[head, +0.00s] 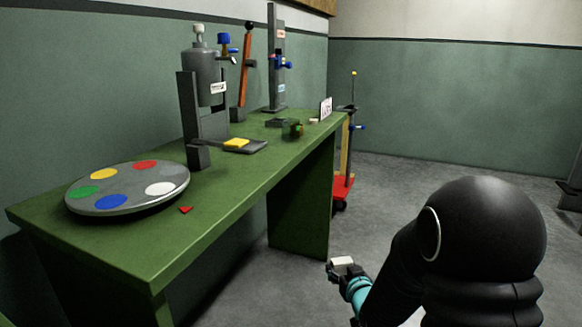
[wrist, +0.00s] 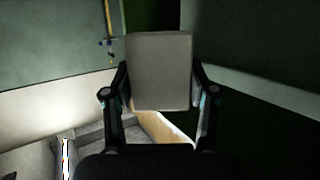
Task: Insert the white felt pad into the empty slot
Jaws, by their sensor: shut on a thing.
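My gripper (head: 338,268) is low in the head view, out in front of the green bench and apart from it. It is shut on a pale, block-like piece that looks like the white felt pad (head: 343,261). In the wrist view the pad (wrist: 160,72) is a greyish rounded square between the two fingers, with a finger at each side. A round grey disc (head: 128,208) on the bench bears red, yellow, green, blue and white round spots.
The green bench (head: 235,190) runs along the left wall. A grey press (head: 203,80) with a yellow piece (head: 236,143) on its plate stands on it. A small red piece (head: 186,209) lies near the front edge. A red-based cart (head: 343,188) stands beyond. Floor at right is mostly clear.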

